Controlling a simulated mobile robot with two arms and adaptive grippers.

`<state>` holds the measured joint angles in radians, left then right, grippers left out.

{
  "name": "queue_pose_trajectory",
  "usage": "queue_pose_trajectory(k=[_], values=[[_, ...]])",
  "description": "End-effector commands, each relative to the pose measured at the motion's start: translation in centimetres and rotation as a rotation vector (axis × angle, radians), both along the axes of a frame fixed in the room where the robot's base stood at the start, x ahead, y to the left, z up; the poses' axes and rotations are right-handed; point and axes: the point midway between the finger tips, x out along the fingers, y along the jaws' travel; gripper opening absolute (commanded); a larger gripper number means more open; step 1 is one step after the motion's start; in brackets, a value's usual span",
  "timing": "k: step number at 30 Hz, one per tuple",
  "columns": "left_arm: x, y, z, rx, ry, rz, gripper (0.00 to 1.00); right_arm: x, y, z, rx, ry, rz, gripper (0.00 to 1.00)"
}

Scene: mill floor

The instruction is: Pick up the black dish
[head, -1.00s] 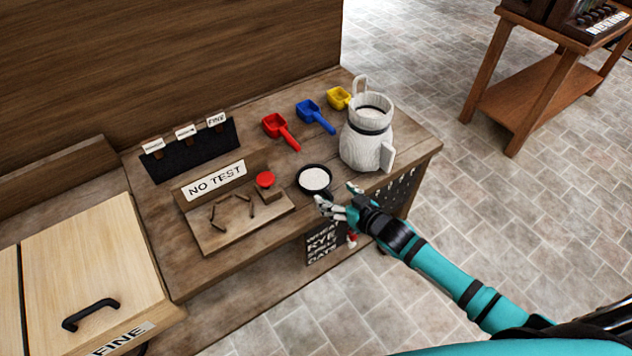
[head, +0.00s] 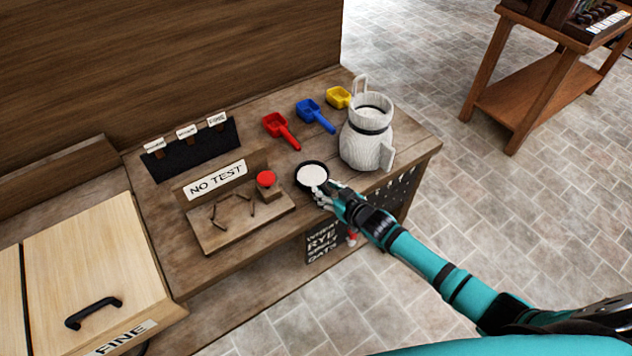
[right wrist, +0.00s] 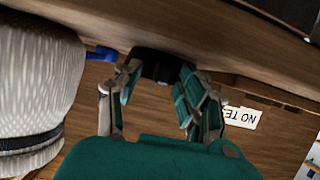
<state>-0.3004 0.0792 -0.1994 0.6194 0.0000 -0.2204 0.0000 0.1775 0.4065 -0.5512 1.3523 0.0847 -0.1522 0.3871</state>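The black dish (head: 298,181), filled with something white, stands on the wooden bench near its front edge. My right gripper (head: 324,195) is at the dish's near side, and its fingers hide that part of the dish. In the right wrist view the fingers of my right gripper (right wrist: 157,82) are spread apart, with the dark dish (right wrist: 156,63) at and between their tips. I cannot tell whether they touch it. My left gripper is not in view.
A white sack-like jug (head: 366,138) stands close to the dish on the right. Red (head: 276,126), blue (head: 312,113) and yellow (head: 338,97) scoops lie behind. A board with a red button (head: 266,179) and a "NO TEST" sign (head: 215,180) is on the left.

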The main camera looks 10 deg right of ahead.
Motion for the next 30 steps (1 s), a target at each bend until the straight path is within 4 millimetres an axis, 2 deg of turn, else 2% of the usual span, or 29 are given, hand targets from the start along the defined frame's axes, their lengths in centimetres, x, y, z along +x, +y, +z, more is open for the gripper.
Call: queue_pose_trajectory(k=[1,7,8,23,30], values=[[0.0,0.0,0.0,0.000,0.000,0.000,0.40,0.0,0.0,0.0,0.000,0.001,0.000,0.27],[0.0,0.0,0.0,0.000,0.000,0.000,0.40,0.0,0.0,0.0,0.000,0.001,0.000,0.01],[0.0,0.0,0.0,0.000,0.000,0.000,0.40,0.0,0.0,0.0,0.000,0.001,0.000,0.00],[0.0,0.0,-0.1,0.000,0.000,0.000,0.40,0.0,0.0,0.3,-0.001,-0.001,0.000,0.00],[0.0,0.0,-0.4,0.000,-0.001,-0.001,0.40,0.0,0.0,2.3,0.001,-0.004,0.001,0.00]])
